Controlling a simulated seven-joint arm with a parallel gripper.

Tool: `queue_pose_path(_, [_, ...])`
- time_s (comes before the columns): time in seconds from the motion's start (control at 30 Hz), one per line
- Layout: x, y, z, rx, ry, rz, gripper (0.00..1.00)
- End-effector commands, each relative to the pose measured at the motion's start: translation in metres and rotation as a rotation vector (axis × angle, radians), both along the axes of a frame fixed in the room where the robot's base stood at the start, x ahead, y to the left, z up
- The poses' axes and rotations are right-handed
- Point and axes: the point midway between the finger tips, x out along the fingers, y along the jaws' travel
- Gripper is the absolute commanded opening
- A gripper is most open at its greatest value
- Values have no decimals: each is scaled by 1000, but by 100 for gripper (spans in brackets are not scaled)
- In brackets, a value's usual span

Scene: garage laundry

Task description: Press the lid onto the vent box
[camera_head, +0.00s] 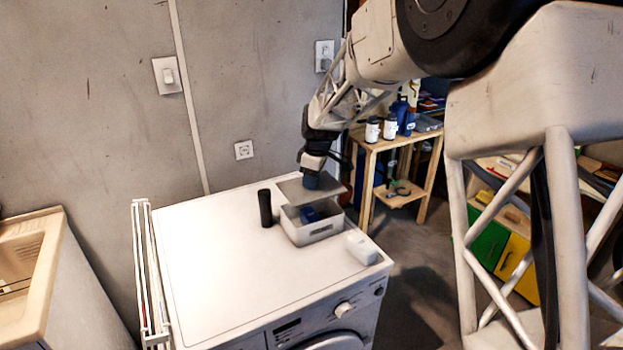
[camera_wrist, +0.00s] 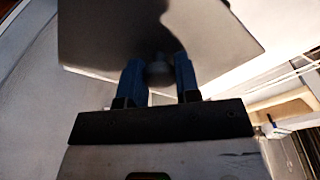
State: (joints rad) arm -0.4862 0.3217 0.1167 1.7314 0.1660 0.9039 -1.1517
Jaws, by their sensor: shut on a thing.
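The vent box (camera_head: 312,236) is a light grey open-topped box standing on the washing machine, with a blue thing (camera_head: 309,215) inside. The lid (camera_head: 297,190) is a flat grey plate held above the box, a gap showing between them. My gripper (camera_head: 312,182) is shut on the lid's knob from above. In the wrist view, the two blue fingers of my gripper (camera_wrist: 159,78) close around the dark round knob (camera_wrist: 160,70), with the lid (camera_wrist: 100,35) spread out beyond them. The lid's far edges over the box are partly hidden by the gripper.
The white washing machine (camera_head: 230,270) has free room on its left. A black cylinder (camera_head: 265,208) stands left of the box. A white rounded thing (camera_head: 361,249) lies at its front right. A wooden shelf (camera_head: 400,145) with bottles stands behind on the right.

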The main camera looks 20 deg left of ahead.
Motion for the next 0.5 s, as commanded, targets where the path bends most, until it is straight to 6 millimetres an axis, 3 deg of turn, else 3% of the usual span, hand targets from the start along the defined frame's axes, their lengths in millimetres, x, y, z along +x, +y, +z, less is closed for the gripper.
queue_pose_path(0.5, [0, 0, -28, -1, 1, -1, 7])
